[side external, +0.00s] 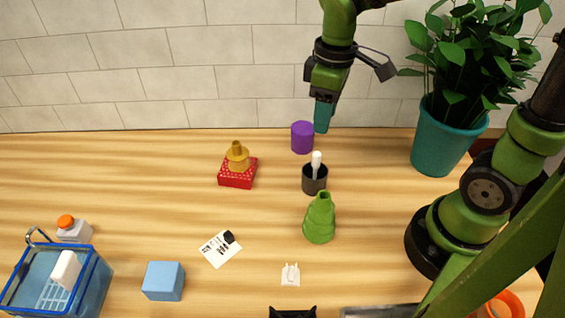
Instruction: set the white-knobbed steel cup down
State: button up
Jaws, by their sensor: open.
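The steel cup (314,184) is a dark grey cylinder standing upright on the wooden table, right of centre. Its white knob (316,160) sticks up from the top. My gripper (321,124) points down above and behind the cup, apart from it, with nothing seen in its teal fingers. The gap between the fingers is hard to see from this side.
A purple cylinder (302,137) stands close to my gripper, behind the cup. A green bottle-shaped vase (319,220) is just in front of the cup. A gold piece (237,158) sits on a red block (237,175) to the left. A teal plant pot (444,140) stands right.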

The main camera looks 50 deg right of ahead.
jog(key=s+d+r+m+t+y, duration=0.1)
jog(key=s+d+r+m+t, duration=0.1)
jog(key=s+r+m+t, duration=0.3)
jog(key=shift+s+d+r+m+t+y, duration=0.15)
jog(key=shift+s+d+m+t+y, duration=0.55)
jog(key=shift+m, duration=1.3)
